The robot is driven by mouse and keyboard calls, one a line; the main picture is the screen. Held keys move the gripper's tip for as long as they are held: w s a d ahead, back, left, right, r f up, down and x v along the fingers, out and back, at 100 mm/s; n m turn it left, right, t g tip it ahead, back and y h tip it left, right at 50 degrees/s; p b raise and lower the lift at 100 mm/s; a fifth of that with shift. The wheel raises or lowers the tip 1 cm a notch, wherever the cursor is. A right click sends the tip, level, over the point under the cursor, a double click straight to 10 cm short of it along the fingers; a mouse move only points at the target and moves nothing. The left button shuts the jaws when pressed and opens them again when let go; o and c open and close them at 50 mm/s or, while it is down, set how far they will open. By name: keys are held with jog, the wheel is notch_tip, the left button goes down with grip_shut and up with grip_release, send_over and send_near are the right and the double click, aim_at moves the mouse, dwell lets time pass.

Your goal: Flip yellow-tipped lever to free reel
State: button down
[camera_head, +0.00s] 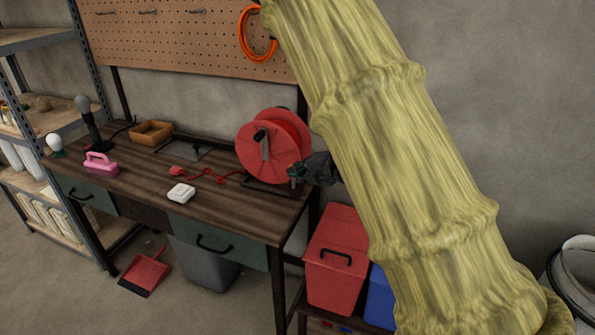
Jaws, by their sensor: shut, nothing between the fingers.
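The red reel (283,160) stands upright on a dark base (268,187) at the right end of the workbench. A dark grey crank or handle (264,145) shows on its face. My gripper (296,174) is shut and empty beside the lower right of the reel, just above the base. I cannot tell whether it touches the reel. No yellow-tipped lever can be made out; my gripper hides part of the reel's lower right side. My arm, in a yellow-green sleeve, covers the area right of the reel.
A red cord (216,178) runs left from the reel across the workbench (150,190). A pegboard (180,35) is behind; a red bin (336,258) stands below right.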

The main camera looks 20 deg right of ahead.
jog(key=shift+d+r, duration=0.1)
jog(key=shift+r, duration=0.25)
jog(key=shift+s, duration=0.1)
jog(key=r+b+v, duration=0.1)
jog(key=v, duration=1.2)
jog(key=shift+s+a, duration=0.15)
jog(key=shift+a, duration=0.05)
jog(key=shift+r, duration=0.15)
